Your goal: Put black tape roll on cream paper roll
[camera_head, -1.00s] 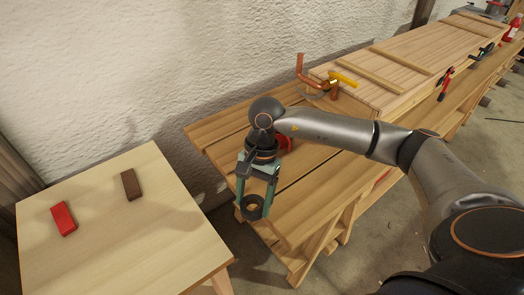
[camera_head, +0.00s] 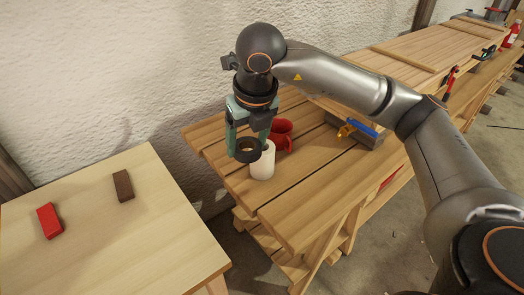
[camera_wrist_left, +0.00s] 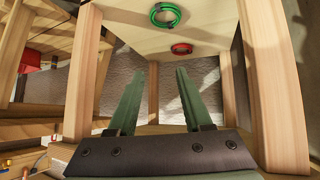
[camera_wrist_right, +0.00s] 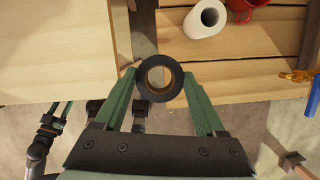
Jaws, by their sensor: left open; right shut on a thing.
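My right gripper (camera_head: 248,142) is shut on the black tape roll (camera_head: 246,151), a short black ring with a tan core. It also shows between the fingertips in the right wrist view (camera_wrist_right: 158,78). The cream paper roll (camera_head: 263,163) stands upright on the slatted bench. In the head view the tape roll overlaps its upper left edge; in the right wrist view the paper roll (camera_wrist_right: 203,20) lies apart from it, up and right. I cannot tell the height gap. My left gripper (camera_wrist_left: 158,85) is open and empty in its wrist view, and is absent from the head view.
A red mug (camera_head: 281,137) stands close behind the paper roll on the slatted bench (camera_head: 320,190). A clamp with a blue bar (camera_head: 358,125) lies farther right.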

